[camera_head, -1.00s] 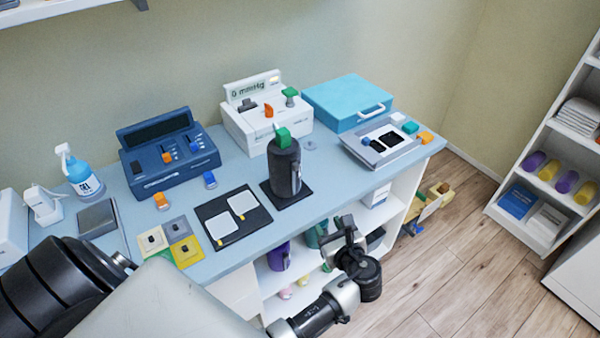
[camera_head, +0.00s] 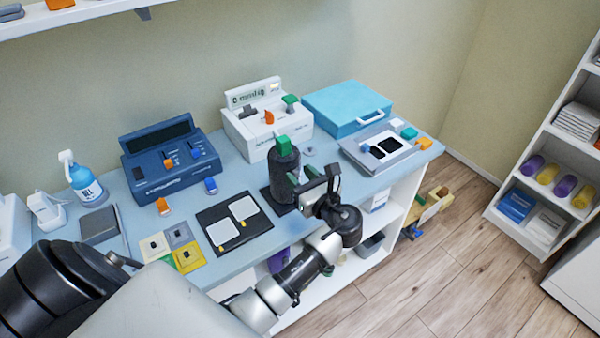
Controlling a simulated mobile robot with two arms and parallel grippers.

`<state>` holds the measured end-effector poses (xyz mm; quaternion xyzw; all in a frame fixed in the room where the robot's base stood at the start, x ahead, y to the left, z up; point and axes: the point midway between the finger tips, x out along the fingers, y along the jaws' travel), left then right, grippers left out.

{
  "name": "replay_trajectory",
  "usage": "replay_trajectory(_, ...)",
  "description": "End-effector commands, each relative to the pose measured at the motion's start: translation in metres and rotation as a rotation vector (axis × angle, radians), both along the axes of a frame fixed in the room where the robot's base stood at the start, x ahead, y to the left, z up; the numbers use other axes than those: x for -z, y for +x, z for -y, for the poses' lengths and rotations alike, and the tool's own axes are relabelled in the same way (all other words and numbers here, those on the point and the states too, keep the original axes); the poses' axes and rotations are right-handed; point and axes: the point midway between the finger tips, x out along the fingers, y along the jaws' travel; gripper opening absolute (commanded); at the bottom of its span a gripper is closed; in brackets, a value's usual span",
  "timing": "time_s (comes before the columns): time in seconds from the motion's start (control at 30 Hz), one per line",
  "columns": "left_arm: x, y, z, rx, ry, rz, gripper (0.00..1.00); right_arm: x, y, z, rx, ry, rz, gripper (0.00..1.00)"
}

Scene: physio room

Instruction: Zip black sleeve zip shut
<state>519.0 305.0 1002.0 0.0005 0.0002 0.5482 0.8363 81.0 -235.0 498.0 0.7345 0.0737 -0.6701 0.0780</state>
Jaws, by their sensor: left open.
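The black sleeve (camera_head: 284,166) is a dark upright cylinder standing on a dark square base on the blue-grey table. A green block (camera_head: 283,146) sits at its top. My left gripper (camera_head: 314,184) is just to the right of the sleeve's lower half, in front of part of it. Its jaws are open, and I see nothing held between them. I cannot tell whether a finger touches the sleeve. The zip itself is too small or hidden to make out. My right gripper is not in view.
A black mat with two white pads (camera_head: 215,236) lies left of the sleeve. A blue device (camera_head: 170,160), a white machine (camera_head: 262,128) and a turquoise case (camera_head: 347,106) stand behind. A grey tray (camera_head: 368,160) lies to the right, near the table's edge.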

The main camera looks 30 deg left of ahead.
Motion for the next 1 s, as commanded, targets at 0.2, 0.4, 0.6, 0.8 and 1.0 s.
replay_trajectory(0.2, 0.0, 0.002, -0.005, 0.001, 0.0, 0.001, 0.43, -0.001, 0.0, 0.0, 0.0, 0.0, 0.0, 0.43)
replay_trajectory(0.4, 0.0, 0.002, -0.005, 0.001, 0.0, 0.001, 0.35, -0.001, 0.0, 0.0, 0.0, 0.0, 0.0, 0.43)
replay_trajectory(0.6, 0.0, 0.002, -0.005, 0.001, -0.001, 0.001, 0.04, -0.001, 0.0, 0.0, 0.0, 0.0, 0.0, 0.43)
replay_trajectory(0.8, 0.0, 0.002, -0.005, 0.001, -0.001, 0.001, 0.0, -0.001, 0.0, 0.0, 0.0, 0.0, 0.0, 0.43)
replay_trajectory(1.0, 0.024, 0.002, -0.005, 0.001, -0.001, -0.004, 0.0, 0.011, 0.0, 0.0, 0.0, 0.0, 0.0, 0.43)
